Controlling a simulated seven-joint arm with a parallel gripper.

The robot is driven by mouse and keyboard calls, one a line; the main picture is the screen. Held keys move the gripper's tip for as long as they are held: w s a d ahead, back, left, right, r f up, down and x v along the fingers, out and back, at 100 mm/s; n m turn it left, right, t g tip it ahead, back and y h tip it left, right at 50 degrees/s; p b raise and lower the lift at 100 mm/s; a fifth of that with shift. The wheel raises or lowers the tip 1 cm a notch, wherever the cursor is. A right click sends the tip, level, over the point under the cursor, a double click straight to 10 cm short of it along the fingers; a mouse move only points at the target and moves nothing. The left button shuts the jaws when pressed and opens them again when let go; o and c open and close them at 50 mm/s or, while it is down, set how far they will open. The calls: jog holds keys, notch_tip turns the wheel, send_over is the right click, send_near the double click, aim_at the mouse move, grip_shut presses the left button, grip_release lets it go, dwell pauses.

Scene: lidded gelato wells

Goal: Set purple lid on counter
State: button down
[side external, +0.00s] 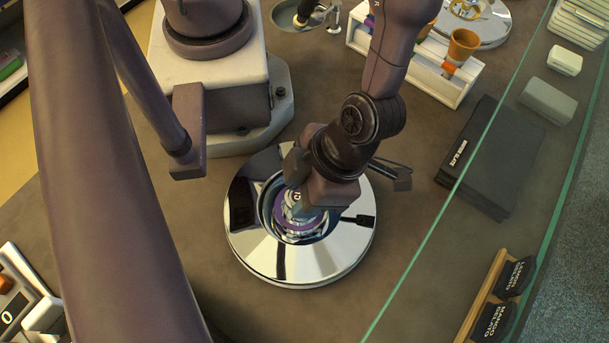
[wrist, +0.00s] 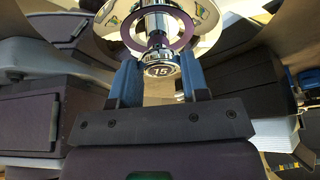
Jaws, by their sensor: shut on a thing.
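My gripper (side external: 312,200) points down over a round chrome fixture (side external: 253,248) on the counter. In the wrist view my gripper (wrist: 159,76) has its two blue fingers closed on the sides of a chrome knob marked 15 (wrist: 158,69). The knob belongs to the purple lid (wrist: 184,37), whose purple ring and shiny rim show beyond the fingers. In the side view the gripper covers much of the fixture's middle, where a purple-blue ring shows. I cannot tell whether the lid is seated or slightly raised.
A dark slate stack (side external: 490,157) lies to the right, near a glass edge (side external: 455,207). Name signs (side external: 497,300) stand at the lower right. Brown counter (side external: 405,240) is bare to the right of the fixture.

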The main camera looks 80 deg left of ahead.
jog(key=shift+f, duration=0.35)
jog(key=c, duration=0.5)
grip_release()
jog(key=v, duration=1.3)
jog(key=shift+s, duration=0.1)
